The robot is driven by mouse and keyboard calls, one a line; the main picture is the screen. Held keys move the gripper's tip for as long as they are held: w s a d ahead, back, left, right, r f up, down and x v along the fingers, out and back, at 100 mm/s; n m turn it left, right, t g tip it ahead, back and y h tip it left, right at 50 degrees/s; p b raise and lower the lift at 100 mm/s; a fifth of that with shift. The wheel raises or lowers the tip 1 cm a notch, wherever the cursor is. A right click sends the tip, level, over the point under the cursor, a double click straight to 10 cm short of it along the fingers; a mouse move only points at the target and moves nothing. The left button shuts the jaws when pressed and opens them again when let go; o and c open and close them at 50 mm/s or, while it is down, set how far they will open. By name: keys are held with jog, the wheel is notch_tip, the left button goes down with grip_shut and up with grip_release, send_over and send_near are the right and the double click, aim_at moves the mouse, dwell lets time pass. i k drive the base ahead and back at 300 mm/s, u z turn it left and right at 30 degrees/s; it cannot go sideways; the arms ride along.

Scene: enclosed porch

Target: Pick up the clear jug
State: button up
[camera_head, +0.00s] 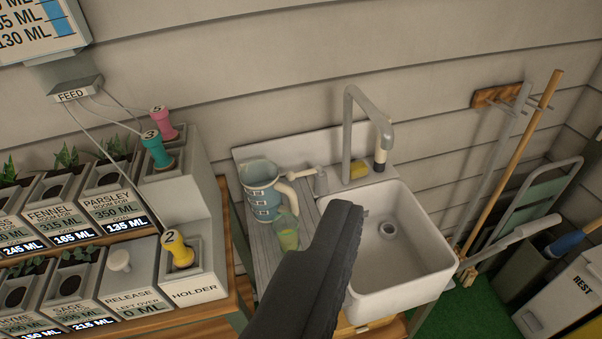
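The jug (262,193) stands upright on the ribbed drainboard left of the sink basin. It looks pale blue and see-through, with dark blue marked bands and a cream handle on its right side. A small green cup or jug (287,235) stands just in front of it, near the handle. My gripper (345,215) is a dark shape rising from the bottom middle, in front of the drainboard and the basin's left edge. It appears apart from the jug, to its right and nearer the camera. Its fingers cannot be made out separately.
At left stands a planter bench with labelled pots, coloured plugs and a holder (194,291). Brooms and bins crowd the right wall.

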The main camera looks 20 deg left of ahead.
aim_at(262, 187)
jog(key=u, duration=0.05)
jog(key=k, duration=0.6)
jog(key=u, duration=0.05)
jog(key=i, duration=0.9)
jog(key=u, duration=0.6)
jog(key=i, duration=0.7)
jog(key=u, duration=0.35)
